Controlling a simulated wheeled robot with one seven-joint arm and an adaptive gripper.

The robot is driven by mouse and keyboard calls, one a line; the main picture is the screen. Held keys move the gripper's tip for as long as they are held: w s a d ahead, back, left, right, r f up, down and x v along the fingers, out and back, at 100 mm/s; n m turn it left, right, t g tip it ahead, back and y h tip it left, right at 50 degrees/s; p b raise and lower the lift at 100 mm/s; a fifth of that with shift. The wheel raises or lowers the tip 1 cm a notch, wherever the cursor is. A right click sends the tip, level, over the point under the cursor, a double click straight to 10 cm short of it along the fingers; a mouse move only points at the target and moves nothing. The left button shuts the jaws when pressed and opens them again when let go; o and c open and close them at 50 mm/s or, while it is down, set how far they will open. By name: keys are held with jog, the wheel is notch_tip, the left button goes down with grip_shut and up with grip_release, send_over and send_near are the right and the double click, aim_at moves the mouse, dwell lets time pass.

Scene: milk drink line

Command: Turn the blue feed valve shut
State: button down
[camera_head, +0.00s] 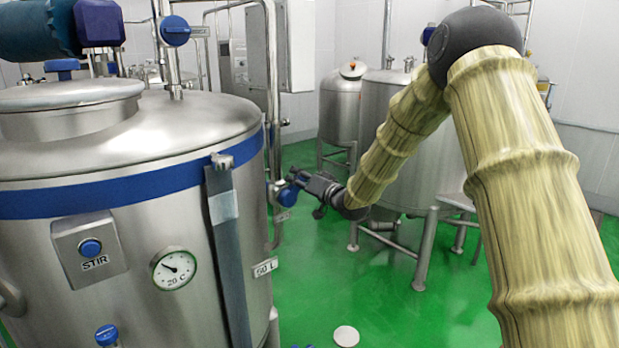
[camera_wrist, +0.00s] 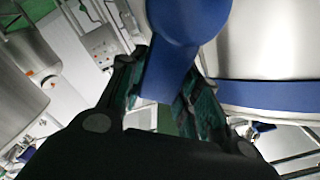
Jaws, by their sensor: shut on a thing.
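The blue feed valve (camera_head: 282,194) sits on a vertical steel pipe at the right side of the large steel tank. My gripper (camera_head: 302,181) reaches it from the right and is shut on its blue handle. In the wrist view the blue handle (camera_wrist: 166,72) runs down from a round blue hub at the top, and its lower end lies between the two fingers of my gripper (camera_wrist: 160,92). The dark wrist body covers the bottom of that view. The pipe behind the handle is mostly hidden there.
The large tank (camera_head: 120,270) with a blue band fills the left, carrying a STIR button (camera_head: 91,247) and a round dial (camera_head: 173,269). Another blue valve (camera_head: 175,31) is higher up. Smaller tanks (camera_head: 342,105) stand behind my arm. The green floor (camera_head: 380,300) is mostly open.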

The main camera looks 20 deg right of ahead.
jog(key=m, duration=0.1)
jog(key=d+f+m, duration=0.1)
jog(key=shift+w+d+f+m, duration=0.1)
jog(key=shift+w+d+m, duration=0.1)
jog(key=shift+m, duration=0.1)
jog(key=shift+w+d+f+m+b, duration=0.1)
jog(key=shift+d+f+m+b, duration=0.1)
jog(key=shift+f+m+b, duration=0.75)
jog(key=shift+w+d+f+m+b, duration=0.1)
jog(key=shift+d+f+m+b, duration=0.25)
jog(key=shift+m, duration=1.25)
jog(key=shift+d+f+m+b, duration=0.1)
jog(key=shift+f+m+b, duration=0.4)
jog(key=shift+f+m, duration=0.55)
jog(key=shift+r+m, duration=0.15)
jog(key=shift+m, duration=0.15)
jog(key=c, duration=1)
grip_release()
jog(key=v, duration=1.2)
